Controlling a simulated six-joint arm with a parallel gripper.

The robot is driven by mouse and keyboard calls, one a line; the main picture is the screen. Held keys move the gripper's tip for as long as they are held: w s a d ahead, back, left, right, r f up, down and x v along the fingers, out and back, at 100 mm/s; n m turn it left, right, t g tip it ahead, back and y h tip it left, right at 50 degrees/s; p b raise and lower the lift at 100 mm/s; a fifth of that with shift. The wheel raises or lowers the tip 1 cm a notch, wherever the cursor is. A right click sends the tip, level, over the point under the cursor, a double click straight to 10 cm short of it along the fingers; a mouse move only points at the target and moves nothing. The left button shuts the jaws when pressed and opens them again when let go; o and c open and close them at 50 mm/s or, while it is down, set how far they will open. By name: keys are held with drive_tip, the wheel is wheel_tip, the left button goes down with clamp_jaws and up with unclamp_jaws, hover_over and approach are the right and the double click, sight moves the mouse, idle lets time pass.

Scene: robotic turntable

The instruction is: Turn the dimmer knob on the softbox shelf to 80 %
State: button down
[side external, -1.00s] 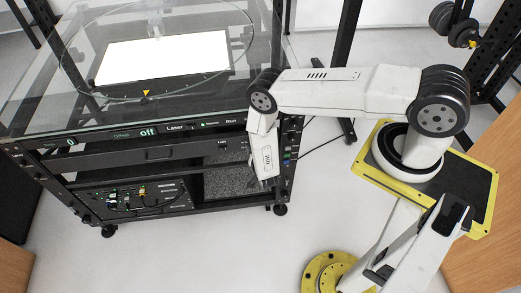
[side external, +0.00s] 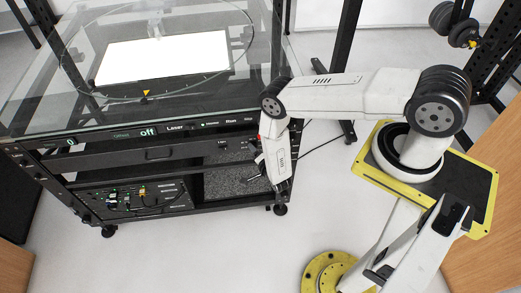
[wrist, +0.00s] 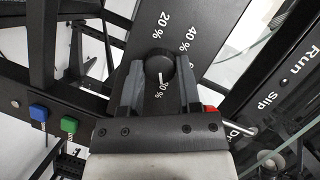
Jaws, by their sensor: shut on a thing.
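The dimmer knob (wrist: 160,67) is a round black knob on a dark panel (wrist: 185,17) in the wrist view. A white line on it points down toward a partly hidden label ending in "0 %". The labels "20 %" and "40 %" show above and to the right of it. My gripper (wrist: 158,78) is shut on the knob, one jaw at each side. In the side external view my gripper (side external: 255,178) is at the right front of the black frame, and the knob cannot be made out there.
A glass-topped turntable frame (side external: 60,115) with a bright white panel (side external: 160,55) stands at the left. In the wrist view a blue button (wrist: 38,112) and a green button (wrist: 69,125) are left of my gripper, and a red part (wrist: 211,110) is close on its right.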

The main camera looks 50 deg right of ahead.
idle(0.4)
drive_tip(key=shift+c, duration=1.5)
unclamp_jaws()
drive_tip(key=shift+s, duration=0.1)
drive_tip(key=v, duration=0.7)
drive_tip(key=shift+s+a, duration=0.15)
drive_tip(key=shift+s, duration=0.05)
drive_tip(key=shift+w+r, duration=0.1)
drive_tip(key=shift+r, duration=0.05)
